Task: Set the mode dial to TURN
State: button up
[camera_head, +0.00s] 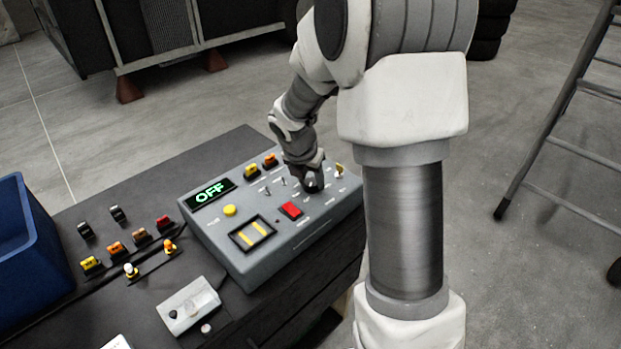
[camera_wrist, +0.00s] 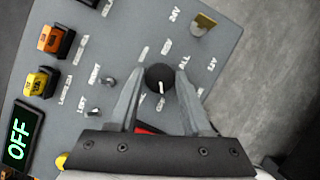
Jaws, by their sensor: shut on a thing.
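The mode dial is a round black knob (camera_wrist: 159,76) with a short white pointer mark, on the sloped top of a grey control box (camera_head: 280,248). In the wrist view the mark lies on the knob's lower part, toward my gripper's base. My gripper (camera_wrist: 158,82) has one finger on each side of the knob and is shut on it. In the head view my gripper (camera_head: 307,181) reaches down onto the box's right part and mostly hides the knob. Labels around the knob are too small or covered to read surely. The green display (camera_head: 209,194) reads OFF.
Toggle switches (camera_wrist: 107,77), a yellow-brown key-like switch (camera_wrist: 204,22) and a red button (camera_head: 290,210) sit near the knob. Orange and yellow rockers (camera_wrist: 56,40) line the box. A blue bin (camera_head: 30,245) and loose switches stand on the dark bench (camera_head: 170,170) at left.

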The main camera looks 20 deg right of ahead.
grip_shut()
